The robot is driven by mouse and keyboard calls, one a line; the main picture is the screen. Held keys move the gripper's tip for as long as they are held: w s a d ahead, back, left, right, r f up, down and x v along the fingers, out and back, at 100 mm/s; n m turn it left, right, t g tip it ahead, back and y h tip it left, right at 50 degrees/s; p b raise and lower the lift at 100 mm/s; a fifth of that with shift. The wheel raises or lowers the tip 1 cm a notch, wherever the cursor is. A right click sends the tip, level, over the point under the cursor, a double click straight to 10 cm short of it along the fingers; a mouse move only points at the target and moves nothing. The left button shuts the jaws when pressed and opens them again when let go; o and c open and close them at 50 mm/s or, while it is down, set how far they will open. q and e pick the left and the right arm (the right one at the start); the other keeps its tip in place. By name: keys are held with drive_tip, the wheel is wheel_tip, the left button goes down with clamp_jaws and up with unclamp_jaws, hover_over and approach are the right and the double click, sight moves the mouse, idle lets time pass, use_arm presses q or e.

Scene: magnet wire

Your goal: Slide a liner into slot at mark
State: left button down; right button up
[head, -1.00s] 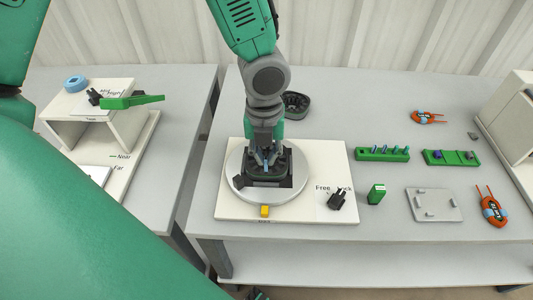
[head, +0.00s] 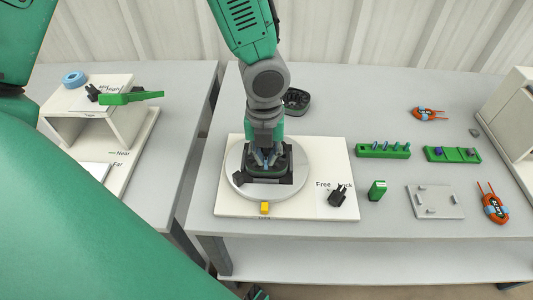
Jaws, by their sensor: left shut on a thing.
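My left gripper (head: 267,158) points straight down over the dark stator-like part (head: 266,177). That part sits on the round grey turntable (head: 237,158) on a white board. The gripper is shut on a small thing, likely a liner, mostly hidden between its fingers. Its tips are at or just above the part; I cannot tell whether the liner is in a slot. A yellow mark block (head: 264,208) stands at the turntable's front edge. A bit of what may be my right gripper (head: 258,293) shows at the bottom edge; its jaws cannot be made out.
Right of the board are a green rack with blue pegs (head: 384,151), a second green rack (head: 452,155), a green-and-white block (head: 377,190) and a grey plate (head: 436,202). A black clip (head: 337,196) lies on the board. A dark round part (head: 296,101) is behind the arm.

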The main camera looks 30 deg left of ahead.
use_arm(q)
drive_tip(key=shift+f, duration=0.15)
drive_tip(key=c, duration=1.6)
unclamp_jaws()
wheel_tip(320, 180, up, 5)
drive_tip(key=p, duration=0.6)
